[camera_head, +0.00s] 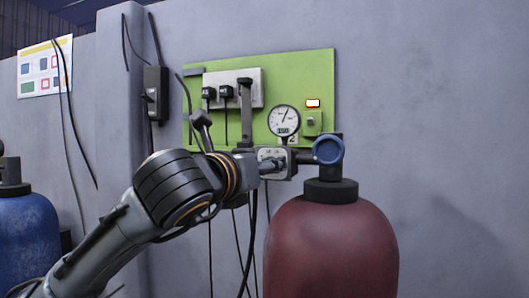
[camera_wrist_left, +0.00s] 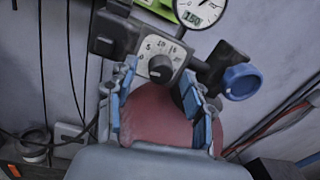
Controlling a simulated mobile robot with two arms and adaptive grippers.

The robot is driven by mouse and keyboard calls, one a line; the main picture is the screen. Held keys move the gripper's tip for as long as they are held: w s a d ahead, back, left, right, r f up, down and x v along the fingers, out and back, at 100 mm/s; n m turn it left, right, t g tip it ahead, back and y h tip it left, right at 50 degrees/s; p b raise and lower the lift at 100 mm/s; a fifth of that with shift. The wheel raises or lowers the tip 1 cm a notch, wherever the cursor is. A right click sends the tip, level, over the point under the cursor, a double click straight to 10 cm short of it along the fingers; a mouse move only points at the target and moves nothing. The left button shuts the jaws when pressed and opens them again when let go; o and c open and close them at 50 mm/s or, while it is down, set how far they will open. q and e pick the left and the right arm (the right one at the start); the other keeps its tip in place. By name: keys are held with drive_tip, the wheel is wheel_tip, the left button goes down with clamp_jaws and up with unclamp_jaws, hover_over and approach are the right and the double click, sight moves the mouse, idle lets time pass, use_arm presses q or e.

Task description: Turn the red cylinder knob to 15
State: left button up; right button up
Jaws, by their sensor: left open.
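The red cylinder (camera_head: 330,245) stands against the wall, and its upper part shows between my fingers in the left wrist view (camera_wrist_left: 150,112). Its dark round knob (camera_wrist_left: 160,68) sits on a pale dial plate (camera_wrist_left: 150,50) with the numbers 0, 5, 10 and 15. The knob's exact pointer setting is too small to read. My left gripper (camera_wrist_left: 161,76) is open, its blue-padded fingers on either side of the knob in the picture; contact cannot be told. In the head view my left arm reaches the plate and partly hides the knob area. My right gripper is not in view.
A blue round valve handle (camera_head: 328,150) tops the cylinder, right of the dial. A gauge (camera_head: 284,120) hangs on the green board (camera_head: 320,75) just above. Cables hang behind my arm. A blue cylinder (camera_head: 30,235) stands far left.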

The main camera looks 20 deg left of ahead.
use_arm(q)
drive_tip(key=shift+w+d, duration=0.1)
drive_tip(key=shift+w, duration=0.65)
